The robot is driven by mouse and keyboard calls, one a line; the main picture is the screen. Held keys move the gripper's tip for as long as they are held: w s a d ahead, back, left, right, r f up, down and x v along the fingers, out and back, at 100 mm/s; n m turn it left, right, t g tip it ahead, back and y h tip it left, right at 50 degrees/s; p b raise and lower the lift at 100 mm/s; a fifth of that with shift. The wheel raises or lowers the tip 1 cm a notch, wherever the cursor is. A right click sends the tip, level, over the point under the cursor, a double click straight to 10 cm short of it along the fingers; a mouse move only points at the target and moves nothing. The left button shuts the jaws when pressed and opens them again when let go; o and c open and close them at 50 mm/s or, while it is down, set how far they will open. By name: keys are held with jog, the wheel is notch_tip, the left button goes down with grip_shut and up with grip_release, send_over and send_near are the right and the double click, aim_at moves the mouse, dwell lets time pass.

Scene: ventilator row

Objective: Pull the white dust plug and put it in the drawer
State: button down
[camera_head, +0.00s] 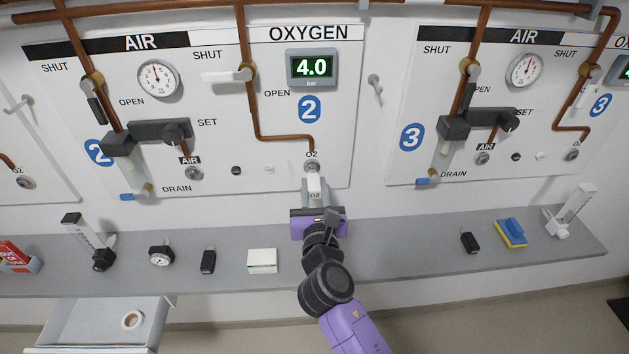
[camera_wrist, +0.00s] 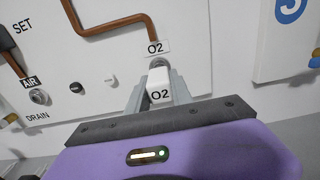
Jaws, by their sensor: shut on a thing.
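In the head view the plug (camera_head: 315,190) is at the O2 outlet (camera_head: 311,167) of panel 2. My gripper (camera_head: 316,198) is shut on it from the front. The plug hides part of the outlet, so I cannot tell whether it is fully seated. The drawer (camera_head: 90,335) is open at the lower left, below the shelf. A roll of tape (camera_head: 132,320) lies in it, with bare floor around.
The grey shelf (camera_head: 385,256) runs below the panels. A flowmeter (camera_head: 90,243), a round gauge (camera_head: 161,255), a black block (camera_head: 208,261) and a white box (camera_head: 262,261) stand left of my arm. A yellow-blue sponge (camera_head: 511,232) lies right.

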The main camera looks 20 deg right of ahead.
jog(key=shift+v, duration=1)
dwell(0.7)
jog(key=p+v, duration=0.1)
jog(key=v, duration=0.5)
jog(key=shift+s+p, duration=0.3)
dwell(1.0)
dwell(0.3)
